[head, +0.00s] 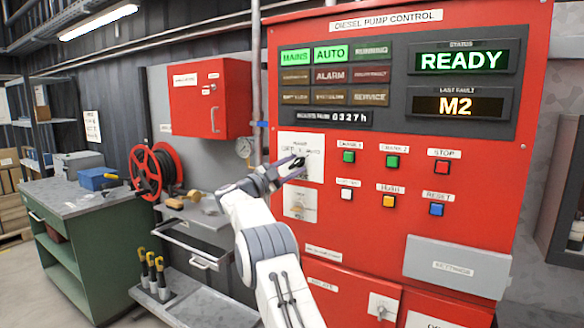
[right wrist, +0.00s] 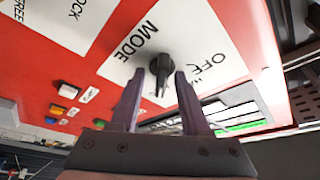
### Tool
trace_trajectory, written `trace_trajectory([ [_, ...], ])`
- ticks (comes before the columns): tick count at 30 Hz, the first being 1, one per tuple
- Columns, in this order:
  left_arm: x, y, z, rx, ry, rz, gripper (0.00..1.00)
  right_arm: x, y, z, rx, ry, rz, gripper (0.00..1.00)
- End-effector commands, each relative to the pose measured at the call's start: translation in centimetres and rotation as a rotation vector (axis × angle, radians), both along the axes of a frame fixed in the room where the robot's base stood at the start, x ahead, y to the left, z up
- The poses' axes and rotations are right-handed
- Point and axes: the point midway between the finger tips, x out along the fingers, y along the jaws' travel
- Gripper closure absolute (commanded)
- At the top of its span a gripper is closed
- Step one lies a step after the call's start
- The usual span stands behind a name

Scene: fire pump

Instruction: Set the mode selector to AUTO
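The mode selector is a black knob (right wrist: 161,68) on a white plate marked MODE and OFF in the right wrist view. Its narrow end points down in that picture. My right gripper (right wrist: 160,78) is open, its two fingers on either side of the knob with gaps showing. The AUTO lamp (head: 331,54) is lit green on the red panel. My left gripper is not in view.
The MAINS lamp (head: 296,56) is lit, and the status display (head: 461,61) reads READY. Several push buttons sit right of the selector, including the red STOP button (head: 442,168). A second white plate (head: 299,205) is just below. A hose reel (head: 155,170) stands left.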

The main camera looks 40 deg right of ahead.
Motion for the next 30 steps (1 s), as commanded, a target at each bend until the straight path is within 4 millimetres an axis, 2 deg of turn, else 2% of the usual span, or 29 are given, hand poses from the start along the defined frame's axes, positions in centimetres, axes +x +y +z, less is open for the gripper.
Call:
trace_trajectory([
  [8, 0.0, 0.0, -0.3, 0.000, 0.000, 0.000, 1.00, 0.2, 0.6, -0.2, 0.000, 0.002, 0.006, 0.54],
  [11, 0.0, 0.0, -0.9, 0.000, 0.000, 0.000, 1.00, 0.1, 1.7, -0.6, 0.000, 0.002, 0.008, 0.54],
  [22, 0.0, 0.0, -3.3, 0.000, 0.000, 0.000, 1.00, -0.6, 8.4, -2.3, -0.001, 0.000, 0.006, 0.54],
  [30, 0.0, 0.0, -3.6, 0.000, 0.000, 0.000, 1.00, -0.8, 10.2, -2.6, 0.000, 0.001, 0.002, 0.54],
])
